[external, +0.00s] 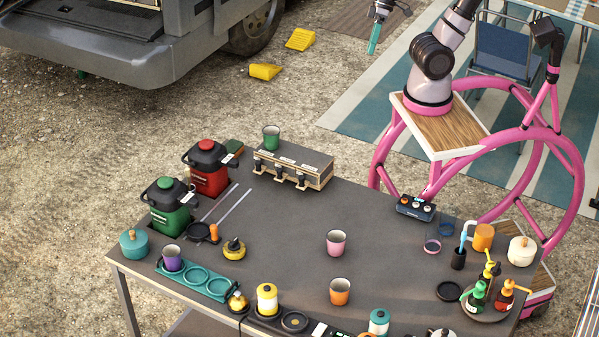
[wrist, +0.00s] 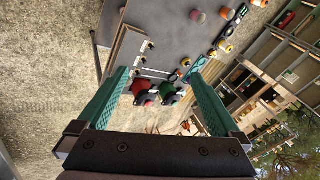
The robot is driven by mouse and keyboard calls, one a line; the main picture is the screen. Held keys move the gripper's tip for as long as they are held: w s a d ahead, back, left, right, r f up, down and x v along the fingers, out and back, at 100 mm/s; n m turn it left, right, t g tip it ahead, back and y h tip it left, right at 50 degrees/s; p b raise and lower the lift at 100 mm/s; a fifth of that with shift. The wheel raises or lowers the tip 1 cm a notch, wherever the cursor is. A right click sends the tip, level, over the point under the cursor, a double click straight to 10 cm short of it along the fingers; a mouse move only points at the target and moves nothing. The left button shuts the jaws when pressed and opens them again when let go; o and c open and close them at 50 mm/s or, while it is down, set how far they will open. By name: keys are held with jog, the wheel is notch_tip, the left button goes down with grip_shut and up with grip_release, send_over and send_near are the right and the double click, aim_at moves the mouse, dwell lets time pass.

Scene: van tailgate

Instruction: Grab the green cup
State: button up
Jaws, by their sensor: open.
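The green cup (external: 271,137) stands upright on top of a dark-topped wooden box with hooks (external: 292,166) at the back of the grey table (external: 290,220). My gripper (external: 375,38) is at the top edge of the external view, well away from the cup and beyond the table; one teal finger shows there. In the wrist view my gripper (wrist: 158,75) has its two teal fingers wide apart with nothing between them close by. The box's side (wrist: 123,52) shows in the wrist view, but I cannot make out the green cup there.
A red canister (external: 208,170) and a green canister (external: 168,207) stand left of the box. Pink (external: 336,243), orange (external: 340,291) and purple (external: 172,258) cups stand nearer the front. The table's middle is mostly clear. A van (external: 130,40) is parked at the back left.

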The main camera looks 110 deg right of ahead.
jog(key=w+a+f+m+g+y, duration=0.25)
jog(key=a+g+y, duration=0.35)
jog(key=a+y, duration=0.45)
jog(key=w+a+m+t+y, duration=0.2)
jog(key=w+a+m+y, duration=0.2)
jog(key=w+m, duration=0.3)
jog(key=m+t+h, duration=1.6)
jog(key=m+t, duration=0.2)
jog(key=m, duration=0.2)
send_over(271, 138)
jog(key=s+a, duration=0.1)
jog(key=s, duration=0.2)
notch_tip(271, 138, down, 26)
jog(key=d+f+h, duration=0.1)
jog(key=s+d+f+m, duration=0.1)
jog(key=f, duration=0.1)
jog(key=s+d+f+m+h, duration=0.1)
jog(key=f, duration=0.1)
jog(key=shift+d+g+h, duration=0.3)
jog(key=shift+h, duration=0.05)
jog(key=shift+w+f+m, duration=0.1)
jog(key=shift+f+m, duration=0.05)
jog(key=shift+m, duration=0.1)
jog(key=shift+w+d, duration=0.15)
jog(key=shift+w, duration=3.45)
jog(key=c, duration=1.4)
